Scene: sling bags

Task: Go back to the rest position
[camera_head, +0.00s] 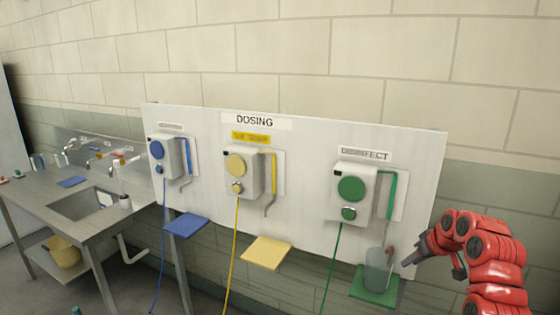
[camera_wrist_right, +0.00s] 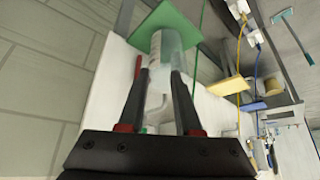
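A clear measuring jug (camera_head: 377,272) stands upright on the green shelf (camera_head: 388,294) below the green dispenser (camera_head: 353,193) on the right of the white board. My right gripper (camera_head: 412,258) is just to the right of the jug. In the right wrist view the two dark fingers (camera_wrist_right: 159,78) are spread apart. The jug (camera_wrist_right: 166,50) shows beyond and partly between the fingertips, and whether they touch it is hard to tell. My left gripper is not in view.
The white board (camera_head: 305,225) also carries a blue dispenser (camera_head: 163,158) and a yellow dispenser (camera_head: 237,170), above a blue shelf (camera_head: 186,224) and a yellow shelf (camera_head: 267,252). A metal sink bench (camera_head: 125,222) stands at the left, with a yellow bucket (camera_head: 64,252) beneath. Hoses hang below the dispensers.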

